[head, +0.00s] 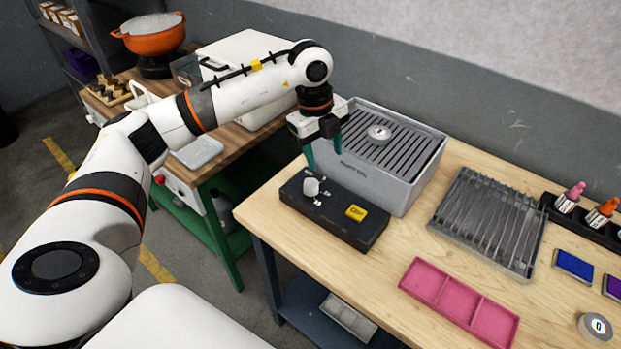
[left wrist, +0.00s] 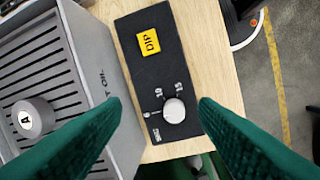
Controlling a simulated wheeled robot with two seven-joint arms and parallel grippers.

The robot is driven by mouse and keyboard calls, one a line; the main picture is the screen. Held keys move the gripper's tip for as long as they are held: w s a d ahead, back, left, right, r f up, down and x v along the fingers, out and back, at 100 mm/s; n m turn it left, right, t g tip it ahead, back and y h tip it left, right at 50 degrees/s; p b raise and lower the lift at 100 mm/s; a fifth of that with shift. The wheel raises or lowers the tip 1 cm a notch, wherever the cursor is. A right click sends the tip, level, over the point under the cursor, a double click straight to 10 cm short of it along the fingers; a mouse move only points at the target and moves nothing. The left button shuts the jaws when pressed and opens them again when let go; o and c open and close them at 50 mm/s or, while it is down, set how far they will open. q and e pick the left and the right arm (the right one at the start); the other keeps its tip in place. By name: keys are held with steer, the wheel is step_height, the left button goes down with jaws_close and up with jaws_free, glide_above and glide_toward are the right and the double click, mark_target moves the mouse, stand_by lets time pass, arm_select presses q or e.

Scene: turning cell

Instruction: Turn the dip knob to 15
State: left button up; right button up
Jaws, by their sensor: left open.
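The dip knob (head: 311,187) is a small white round knob on a black control box (head: 338,228) near the left edge of the wooden table. My left gripper (head: 324,158) is open above the box. Its green fingers (left wrist: 160,104) lie on either side of the knob in the left wrist view, apart from it. My right gripper is out of view.
A grey slatted tank (head: 405,185) with a round disc (head: 379,134) stands right behind the box. A metal rack (head: 490,218) and a pink tray (head: 459,303) lie further right. Bare tabletop surrounds the box at the front. A workbench (head: 205,180) stands left, across a gap.

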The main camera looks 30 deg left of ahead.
mark_target(311, 183)
arm_select(q)
steer(key=shift+n+y, duration=0.6)
steer(key=shift+y, duration=0.1)
steer(key=a+f+p, duration=0.1)
steer(key=f, duration=0.2)
steer(key=a+f, duration=0.1)
steer(key=f, duration=0.2)
steer(key=a+f+p, duration=0.1)
steer(key=f, duration=0.2)
steer(key=shift+w+a+f+p, duration=0.1)
steer(key=shift+a+f+p, duration=0.1)
steer(key=shift+f+p, duration=0.1)
steer(key=shift+f, duration=0.6)
steer(key=c, duration=1)
